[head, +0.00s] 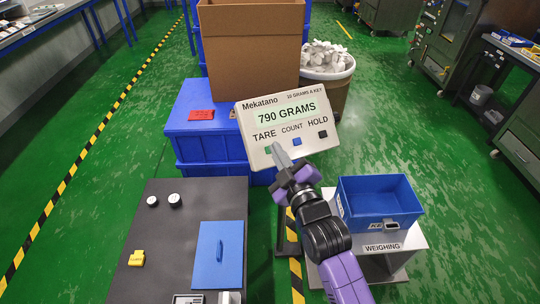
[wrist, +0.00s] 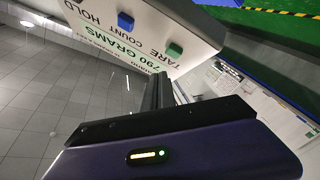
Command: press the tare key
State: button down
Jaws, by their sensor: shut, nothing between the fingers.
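The white Mekatano indicator (head: 290,110) is tilted and reads 790 GRAMS. Its green tare key (head: 268,149) sits under the word TARE at the lower left of the face. In the wrist view the green key (wrist: 175,50) is the nearest key to my fingers. My gripper (head: 278,152) is shut and empty, its tips by the tare key in the head view. In the wrist view my gripper (wrist: 160,88) points toward the indicator, close below the green key. I cannot tell whether the tips touch it.
The blue COUNT key (head: 297,141) and black HOLD key (head: 322,133) are to the right. A blue bin (head: 375,188) stands on the weighing platform (head: 412,240). A cardboard box (head: 250,50) and blue crates (head: 205,130) stand behind. A dark table (head: 170,215) is at the left.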

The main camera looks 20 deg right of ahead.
jog(key=shift+w+f+b, duration=0.4)
jog(key=shift+w+f, duration=0.25)
dwell(1.7)
jog(key=shift+w+f, duration=0.3)
jog(key=shift+w+f+b, duration=0.25)
jog(key=shift+f+b, duration=0.05)
jog(key=shift+b, duration=0.25)
dwell(0.5)
jog(key=shift+r, duration=0.1)
jog(key=shift+s+r+p, duration=0.5)
jog(key=shift+s+p, duration=0.05)
jog(key=shift+p, duration=0.1)
